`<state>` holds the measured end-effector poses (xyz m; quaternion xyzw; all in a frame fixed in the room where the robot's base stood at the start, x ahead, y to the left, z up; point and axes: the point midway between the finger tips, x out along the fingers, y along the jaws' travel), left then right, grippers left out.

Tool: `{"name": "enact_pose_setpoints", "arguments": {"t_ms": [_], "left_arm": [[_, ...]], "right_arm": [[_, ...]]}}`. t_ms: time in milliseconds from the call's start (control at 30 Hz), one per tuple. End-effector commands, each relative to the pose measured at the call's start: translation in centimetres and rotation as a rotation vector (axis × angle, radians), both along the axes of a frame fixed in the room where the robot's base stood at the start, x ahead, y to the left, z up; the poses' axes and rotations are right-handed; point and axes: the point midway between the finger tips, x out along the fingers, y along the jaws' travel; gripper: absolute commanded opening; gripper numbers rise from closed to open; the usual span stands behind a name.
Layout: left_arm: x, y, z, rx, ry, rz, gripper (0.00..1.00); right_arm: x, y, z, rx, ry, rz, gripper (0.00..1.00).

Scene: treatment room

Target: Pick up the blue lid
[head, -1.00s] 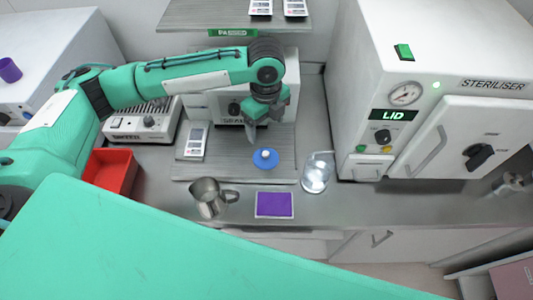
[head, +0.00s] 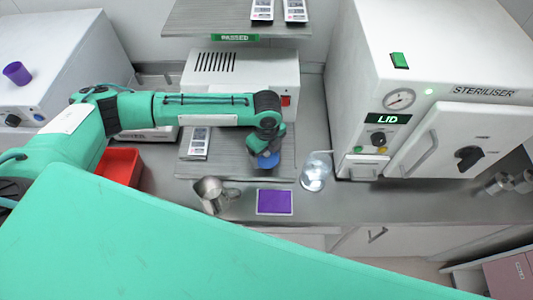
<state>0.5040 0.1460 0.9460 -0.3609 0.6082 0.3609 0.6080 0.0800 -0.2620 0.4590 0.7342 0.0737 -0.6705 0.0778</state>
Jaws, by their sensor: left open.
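The blue lid (head: 267,163) lies on the grey ribbed mat (head: 220,169) in the middle of the counter. Only its front part shows; its white knob and far side are hidden behind my gripper. My left gripper (head: 264,150) points down right over the lid. It is open, and its fingertips are largely hidden by its own body, so I cannot see whether they touch the knob. My right gripper is out of view.
A metal jug (head: 214,194), a purple pad (head: 275,202) and a clear glass jar (head: 315,172) stand in front of and beside the mat. A red bin (head: 120,166) is at left. The white steriliser (head: 400,110) with a "LID" display blocks the right side.

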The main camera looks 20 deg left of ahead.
Motion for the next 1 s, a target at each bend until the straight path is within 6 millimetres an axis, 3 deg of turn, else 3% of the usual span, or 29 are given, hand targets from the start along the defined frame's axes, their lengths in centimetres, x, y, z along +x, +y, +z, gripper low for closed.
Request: {"name": "enact_pose_setpoints", "arguments": {"t_ms": [133,500,1000], "left_arm": [[0.01,0.00,-0.01,0.000,0.000,0.000,0.74],[-0.06,0.06,-0.14,0.002,0.002,0.000,0.03],[-0.39,0.19,-0.58,0.007,0.011,0.001,0.00]], "right_arm": [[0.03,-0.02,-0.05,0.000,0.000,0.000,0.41],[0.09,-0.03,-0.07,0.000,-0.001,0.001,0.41],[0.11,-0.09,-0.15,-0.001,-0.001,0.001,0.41]]}}
